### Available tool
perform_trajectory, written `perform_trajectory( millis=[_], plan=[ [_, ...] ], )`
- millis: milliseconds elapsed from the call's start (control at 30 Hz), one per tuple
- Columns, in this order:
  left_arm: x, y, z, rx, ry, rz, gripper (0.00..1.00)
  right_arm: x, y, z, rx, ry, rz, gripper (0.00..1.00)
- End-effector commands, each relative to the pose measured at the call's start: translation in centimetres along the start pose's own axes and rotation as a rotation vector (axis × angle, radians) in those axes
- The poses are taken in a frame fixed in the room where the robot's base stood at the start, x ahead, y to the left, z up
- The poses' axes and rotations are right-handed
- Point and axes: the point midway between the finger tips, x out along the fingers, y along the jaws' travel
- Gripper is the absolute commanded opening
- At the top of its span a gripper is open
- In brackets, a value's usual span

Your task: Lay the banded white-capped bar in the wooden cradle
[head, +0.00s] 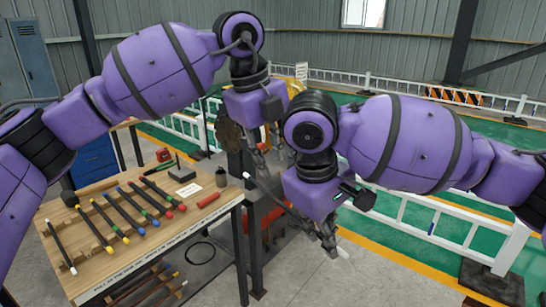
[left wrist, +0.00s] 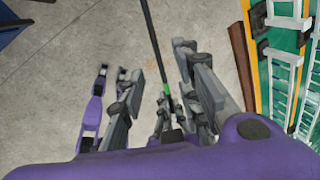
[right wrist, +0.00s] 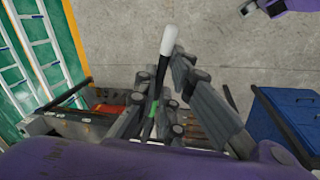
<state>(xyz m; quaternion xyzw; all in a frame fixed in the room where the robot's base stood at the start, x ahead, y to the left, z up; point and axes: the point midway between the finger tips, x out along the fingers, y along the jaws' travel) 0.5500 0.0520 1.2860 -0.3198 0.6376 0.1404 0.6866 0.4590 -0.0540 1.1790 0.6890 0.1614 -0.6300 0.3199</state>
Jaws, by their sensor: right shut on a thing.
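The banded white-capped bar is a thin dark rod with white ends. It slants in the air right of the bench in the head view, one white end (head: 246,175) at upper left, the other at lower right. Its white cap (right wrist: 168,40) and green band show in the right wrist view. My right gripper (head: 327,236) is shut on the bar near its lower right end. My left gripper (head: 267,150) is open above the bar's upper left part; the bar (left wrist: 151,40) passes between its fingers in the left wrist view, seemingly below them. I cannot single out the wooden cradle with certainty.
The wooden workbench (head: 105,265) at left carries several dark bars with coloured ends on wooden rails, a red tape measure (head: 163,155) and a red cylinder (head: 208,200). A dark steel stand stands behind the bar. White barriers (head: 455,240) are at right.

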Motion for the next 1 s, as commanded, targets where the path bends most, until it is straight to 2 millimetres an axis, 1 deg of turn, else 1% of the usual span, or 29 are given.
perform_trajectory(
  millis=[67,167,267,500,700,833,1000],
  plan=[
    [0.0,-0.1,0.0,0.008,-0.015,0.008,0.31,0.0,0.0,-0.1,0.001,0.002,0.000,0.00],
    [0.8,-0.1,0.1,0.010,-0.019,0.011,0.31,0.0,0.0,-0.1,0.001,0.002,0.000,0.00],
    [2.3,0.0,0.1,0.010,-0.016,0.012,0.31,0.0,0.0,-0.1,0.001,0.002,0.000,0.00],
    [7.0,0.0,0.1,0.009,-0.015,0.011,0.31,-0.1,0.0,-0.1,0.001,0.002,0.000,0.00],
    [10.0,0.0,0.2,0.009,-0.016,0.008,0.31,-0.1,0.0,-0.1,0.001,0.002,0.001,0.00],
    [11.1,0.0,0.2,0.009,-0.016,0.008,0.31,-0.1,0.0,-0.1,0.001,0.002,0.001,0.00],
    [11.7,0.0,0.2,0.009,-0.017,0.007,0.31,-0.1,0.0,-0.1,0.001,0.002,0.001,0.00]
  ],
)
